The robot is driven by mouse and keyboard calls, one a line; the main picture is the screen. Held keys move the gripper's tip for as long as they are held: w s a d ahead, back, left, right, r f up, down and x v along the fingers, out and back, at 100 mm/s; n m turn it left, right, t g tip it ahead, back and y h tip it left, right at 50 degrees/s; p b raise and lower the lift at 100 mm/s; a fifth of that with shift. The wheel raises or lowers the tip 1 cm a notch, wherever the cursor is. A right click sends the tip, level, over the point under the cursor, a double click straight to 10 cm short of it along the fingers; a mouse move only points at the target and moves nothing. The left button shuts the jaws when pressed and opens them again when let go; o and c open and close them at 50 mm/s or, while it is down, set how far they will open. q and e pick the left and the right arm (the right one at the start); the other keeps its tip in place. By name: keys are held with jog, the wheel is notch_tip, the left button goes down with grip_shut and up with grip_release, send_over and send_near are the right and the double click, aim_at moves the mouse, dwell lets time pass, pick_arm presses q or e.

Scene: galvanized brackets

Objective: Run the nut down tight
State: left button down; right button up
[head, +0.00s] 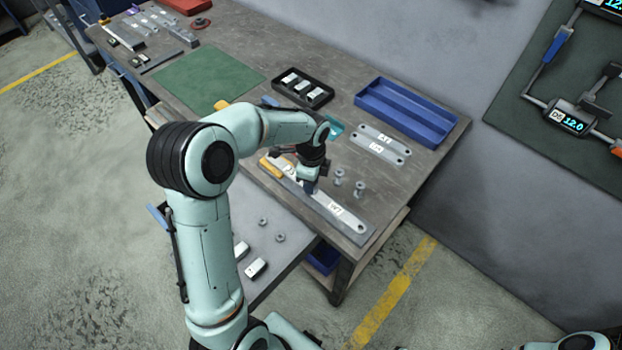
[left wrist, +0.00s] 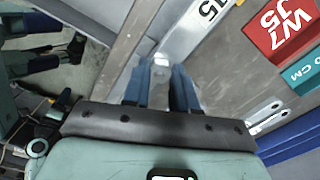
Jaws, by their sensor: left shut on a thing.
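My left gripper (head: 309,186) points down at a long galvanized bar (head: 345,220) along the front edge of the bench. In the left wrist view, the blue fingers of my left gripper (left wrist: 160,72) are close together over the bar (left wrist: 185,35). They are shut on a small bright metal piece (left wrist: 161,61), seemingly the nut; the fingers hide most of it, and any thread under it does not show. Two bolts (head: 340,177) (head: 360,188) stand upright on the bench just right of my gripper. My right gripper is not in view.
Loose nuts (head: 263,221) and white-labelled blocks (head: 256,268) lie on a lower grey surface in front. A green mat (head: 208,78) lies left.

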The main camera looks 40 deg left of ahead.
pick_arm(q)
jog(key=shift+d+f+m, duration=0.1)
jog(key=shift+d+m, duration=0.1)
jog(key=shift+m, duration=0.6)
jog(key=c, duration=0.8)
grip_release()
jog(key=shift+s, duration=0.15)
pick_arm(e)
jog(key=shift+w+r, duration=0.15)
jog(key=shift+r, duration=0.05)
pick_arm(q)
jog(key=shift+a+r, duration=0.1)
jog(key=shift+r, duration=0.35)
notch_tip(320, 180, up, 13)
jog(key=p, duration=0.1)
jog(key=shift+f, duration=0.2)
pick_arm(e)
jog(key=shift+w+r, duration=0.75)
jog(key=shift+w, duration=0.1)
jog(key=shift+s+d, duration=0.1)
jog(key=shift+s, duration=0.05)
